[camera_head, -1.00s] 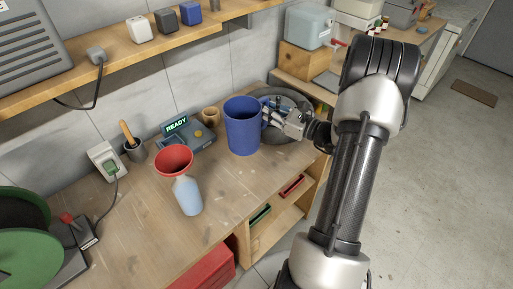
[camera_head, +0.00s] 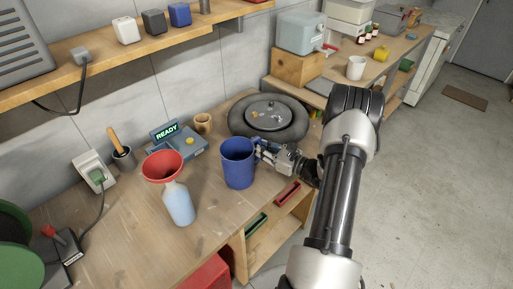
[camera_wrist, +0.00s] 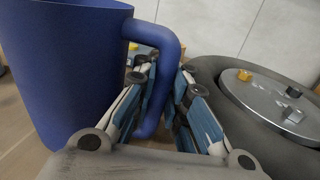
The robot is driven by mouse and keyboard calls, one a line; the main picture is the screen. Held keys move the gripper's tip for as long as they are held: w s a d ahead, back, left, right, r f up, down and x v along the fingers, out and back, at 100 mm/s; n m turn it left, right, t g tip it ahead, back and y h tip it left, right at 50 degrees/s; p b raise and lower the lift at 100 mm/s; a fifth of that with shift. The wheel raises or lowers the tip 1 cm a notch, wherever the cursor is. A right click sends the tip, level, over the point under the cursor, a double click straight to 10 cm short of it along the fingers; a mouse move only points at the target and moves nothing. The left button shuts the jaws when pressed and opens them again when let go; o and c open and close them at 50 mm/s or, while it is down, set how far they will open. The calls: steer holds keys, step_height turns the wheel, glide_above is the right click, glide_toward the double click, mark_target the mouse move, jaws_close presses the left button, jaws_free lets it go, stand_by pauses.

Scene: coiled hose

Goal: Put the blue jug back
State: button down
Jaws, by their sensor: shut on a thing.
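The blue jug (camera_head: 238,165) stands upright at the front part of the wooden workbench, or just above it; I cannot tell if its base touches. In the wrist view the jug (camera_wrist: 65,75) fills the left side, with its handle (camera_wrist: 160,45) running down between my fingers. My gripper (camera_head: 264,152) comes from the right and is shut on the handle; the fingers also show in the wrist view (camera_wrist: 158,105). The jug's inside is mostly hidden.
A bottle (camera_head: 179,204) with a red funnel (camera_head: 162,166) stands close left of the jug. Behind are a scale reading READY (camera_head: 180,140), a small wooden cup (camera_head: 203,123) and a dark round coil with a metal lid (camera_head: 268,113). The bench's front edge is near.

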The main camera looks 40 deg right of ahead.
steer(key=shift+r, duration=0.2)
steer(key=c, duration=2.1)
jaws_free()
steer(key=shift+f, duration=0.25)
steer(key=o, duration=0.5)
steer(key=shift+r, duration=0.2)
steer(key=shift+s+d, duration=0.15)
steer(key=shift+s, duration=0.15)
steer(key=p+v, duration=0.2)
steer(key=v, duration=0.9)
steer(key=shift+s, duration=0.2)
steer(key=shift+r, duration=0.1)
